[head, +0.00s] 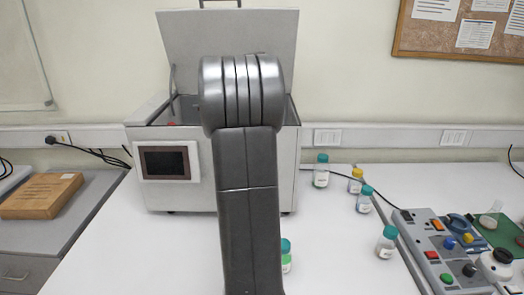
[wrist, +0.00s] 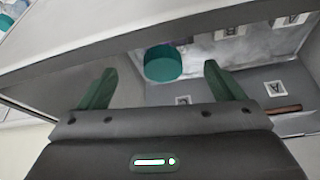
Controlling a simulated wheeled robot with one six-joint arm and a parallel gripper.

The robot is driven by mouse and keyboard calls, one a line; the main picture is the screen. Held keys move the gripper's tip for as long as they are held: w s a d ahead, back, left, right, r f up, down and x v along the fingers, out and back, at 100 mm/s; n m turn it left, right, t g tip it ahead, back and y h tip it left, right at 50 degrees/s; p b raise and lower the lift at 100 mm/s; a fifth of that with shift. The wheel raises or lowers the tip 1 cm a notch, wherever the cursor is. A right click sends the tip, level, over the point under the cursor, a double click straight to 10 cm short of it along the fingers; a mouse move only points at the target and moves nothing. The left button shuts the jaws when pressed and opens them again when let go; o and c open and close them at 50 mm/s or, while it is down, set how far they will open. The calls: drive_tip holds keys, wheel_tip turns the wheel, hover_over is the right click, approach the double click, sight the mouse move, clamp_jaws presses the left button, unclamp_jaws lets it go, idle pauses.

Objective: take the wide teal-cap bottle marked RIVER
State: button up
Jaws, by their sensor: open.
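In the wrist view a wide round teal cap (wrist: 163,63) shows from above, inside what looks like the white machine's open chamber. Its bottle body and any RIVER marking are hidden. My gripper (wrist: 160,70) is open, its two green fingers spread left and right of the cap in the picture, with nothing held. In the head view my arm hides the gripper. Teal-cap bottles stand on the table: one at the back (head: 321,171), one in the middle (head: 364,200), one at the front right (head: 386,242), and one partly behind my arm (head: 286,257). Their labels are unreadable.
The white machine (head: 170,192) has its lid (head: 180,45) raised. A yellow-cap bottle (head: 355,181) stands among the others. A grey control box (head: 437,245) lies at the right. A brown box (head: 42,195) lies at the left. The wrist view shows small letter tags (wrist: 275,88) inside the chamber.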

drive_tip(key=shift+s+a+p+x, duration=0.1)
drive_tip(key=shift+p+x, duration=0.2)
drive_tip(key=shift+x, duration=1.25)
drive_tip(key=shift+s+a+p+x, duration=0.15)
drive_tip(key=shift+p+x, duration=0.15)
drive_tip(key=shift+x, duration=1.2)
drive_tip(key=shift+f, duration=0.15)
drive_tip(key=shift+c, duration=0.5)
drive_tip(key=c, duration=1.1)
drive_tip(key=shift+c, duration=0.8)
